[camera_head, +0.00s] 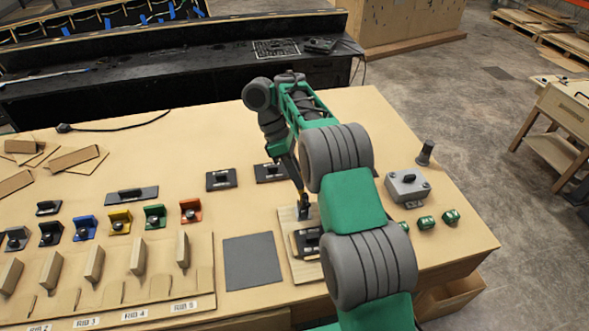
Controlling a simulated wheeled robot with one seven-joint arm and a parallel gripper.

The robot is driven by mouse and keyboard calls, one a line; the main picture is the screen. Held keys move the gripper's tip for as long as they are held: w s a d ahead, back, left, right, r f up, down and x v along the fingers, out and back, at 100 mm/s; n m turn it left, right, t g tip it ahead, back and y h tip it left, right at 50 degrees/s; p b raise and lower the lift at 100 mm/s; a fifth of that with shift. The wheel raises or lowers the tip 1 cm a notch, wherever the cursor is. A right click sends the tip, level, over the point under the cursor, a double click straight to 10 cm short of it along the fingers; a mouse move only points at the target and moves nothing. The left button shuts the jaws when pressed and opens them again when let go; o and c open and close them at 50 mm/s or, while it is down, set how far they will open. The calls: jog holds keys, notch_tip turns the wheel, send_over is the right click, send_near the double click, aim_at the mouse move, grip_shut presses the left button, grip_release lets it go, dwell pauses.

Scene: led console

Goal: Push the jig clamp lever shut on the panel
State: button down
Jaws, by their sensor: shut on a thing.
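The jig (286,217) is a pale wooden board near the front edge of the bench, partly hidden behind my arm. A dark panel (307,239) lies on it, with its right side covered by my arm. My gripper (303,212) points down at the far part of the jig, just beyond the panel. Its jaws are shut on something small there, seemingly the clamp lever. The lever is too small and too hidden to make out its shape or angle.
A dark grey mat (252,262) lies left of the jig. Black parts (221,179) lie behind it. A grey box with a knob (408,186) and green blocks (427,222) stand to the right. Coloured brackets (155,216) and a wooden rack (135,270) fill the left.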

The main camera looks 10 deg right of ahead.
jog(key=c, duration=1.6)
grip_release()
jog(key=shift+d, duration=0.15)
jog(key=shift+a, duration=0.2)
jog(key=v, duration=0.7)
jog(key=shift+a+r, duration=0.15)
jog(key=shift+r, duration=0.15)
